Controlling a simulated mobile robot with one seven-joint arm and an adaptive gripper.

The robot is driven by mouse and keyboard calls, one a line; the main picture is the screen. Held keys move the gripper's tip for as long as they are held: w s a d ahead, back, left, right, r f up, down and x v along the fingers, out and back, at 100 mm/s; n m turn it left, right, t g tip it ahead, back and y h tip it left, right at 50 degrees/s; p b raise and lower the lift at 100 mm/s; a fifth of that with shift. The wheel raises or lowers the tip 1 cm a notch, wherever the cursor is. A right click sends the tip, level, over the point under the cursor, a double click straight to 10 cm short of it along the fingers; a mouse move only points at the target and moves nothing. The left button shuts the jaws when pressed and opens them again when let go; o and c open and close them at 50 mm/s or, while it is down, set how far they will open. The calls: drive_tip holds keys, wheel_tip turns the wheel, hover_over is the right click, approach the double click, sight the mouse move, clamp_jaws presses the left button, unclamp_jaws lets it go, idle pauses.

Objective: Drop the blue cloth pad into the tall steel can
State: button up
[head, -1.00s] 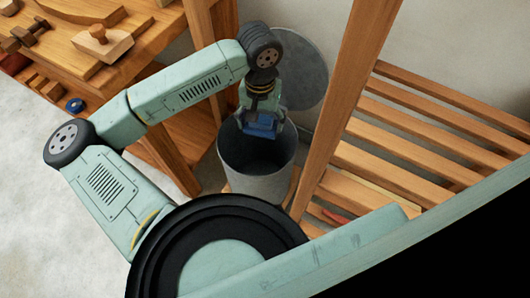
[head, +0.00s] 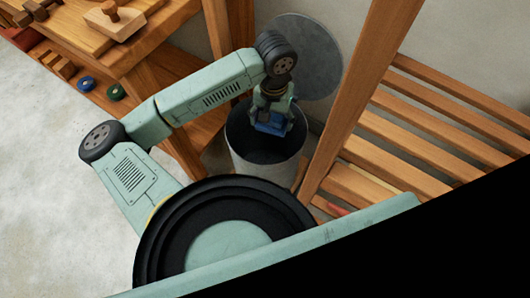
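The tall steel can (head: 264,160) stands upright on the floor between the workbench and the slatted rack, with its dark mouth open upward. My gripper (head: 272,120) points down over the can's mouth. The blue cloth pad (head: 271,123) sits between its fingers, at or just above the rim level; the exact height is hard to tell. The gripper appears shut on the pad. The far inside wall of the can is partly hidden by my gripper.
A round grey lid or disc (head: 302,58) leans on the wall behind the can. A wooden post (head: 365,90) and a slatted rack (head: 440,130) stand to the right. A wooden workbench (head: 140,50) is at the left. Blue and green rings (head: 86,83) lie on its lower shelf.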

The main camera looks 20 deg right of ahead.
drive_tip(key=o, duration=1.2)
drive_tip(key=shift+r, duration=0.15)
wheel_tip(320, 180, up, 12)
drive_tip(key=shift+a, duration=0.1)
